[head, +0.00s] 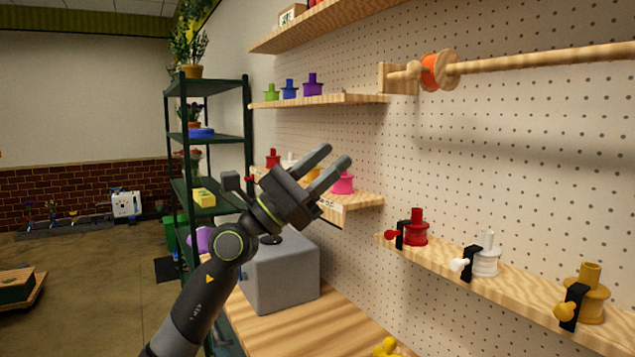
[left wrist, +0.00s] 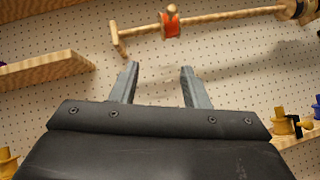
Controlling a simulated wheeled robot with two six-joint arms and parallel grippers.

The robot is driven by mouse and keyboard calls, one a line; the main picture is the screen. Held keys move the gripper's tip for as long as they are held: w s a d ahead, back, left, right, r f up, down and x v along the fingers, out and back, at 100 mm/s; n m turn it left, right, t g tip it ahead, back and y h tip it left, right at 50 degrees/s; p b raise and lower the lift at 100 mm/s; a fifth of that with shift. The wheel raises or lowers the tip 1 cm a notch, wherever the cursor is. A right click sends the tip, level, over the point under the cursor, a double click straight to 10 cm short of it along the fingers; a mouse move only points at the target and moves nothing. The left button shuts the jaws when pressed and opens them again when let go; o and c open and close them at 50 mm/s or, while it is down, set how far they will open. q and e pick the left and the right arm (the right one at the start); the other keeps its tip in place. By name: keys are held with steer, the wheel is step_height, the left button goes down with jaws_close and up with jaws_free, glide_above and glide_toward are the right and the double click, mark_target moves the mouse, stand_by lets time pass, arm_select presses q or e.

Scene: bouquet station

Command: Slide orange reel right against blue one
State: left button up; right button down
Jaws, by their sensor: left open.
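The orange reel (head: 430,72) has pale wooden flanges and hangs on a horizontal wooden rod (head: 540,60), near the rod's left bracket. It also shows in the left wrist view (left wrist: 170,25), above and beyond the fingers. At the rod's right end in the left wrist view is a dark reel (left wrist: 289,10), cut by the frame edge; I cannot tell for sure that it is blue. Bare rod lies between the two. My left gripper (head: 338,157) is open and empty, below and left of the orange reel, apart from it. It also shows in the left wrist view (left wrist: 159,70). My right gripper is not in view.
A lower right shelf (head: 455,263) holds red, white and yellow spools with black clips. Left shelves (head: 360,99) carry more small spools. A grey box (head: 280,275) stands on the wooden bench below. The pegboard in front of the gripper is clear.

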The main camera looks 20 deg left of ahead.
arm_select(q)
steer(key=shift+b+v, duration=0.6)
steer(key=shift+v, duration=0.6)
steer(key=shift+w+r, duration=0.1)
steer(key=shift+a, duration=0.15)
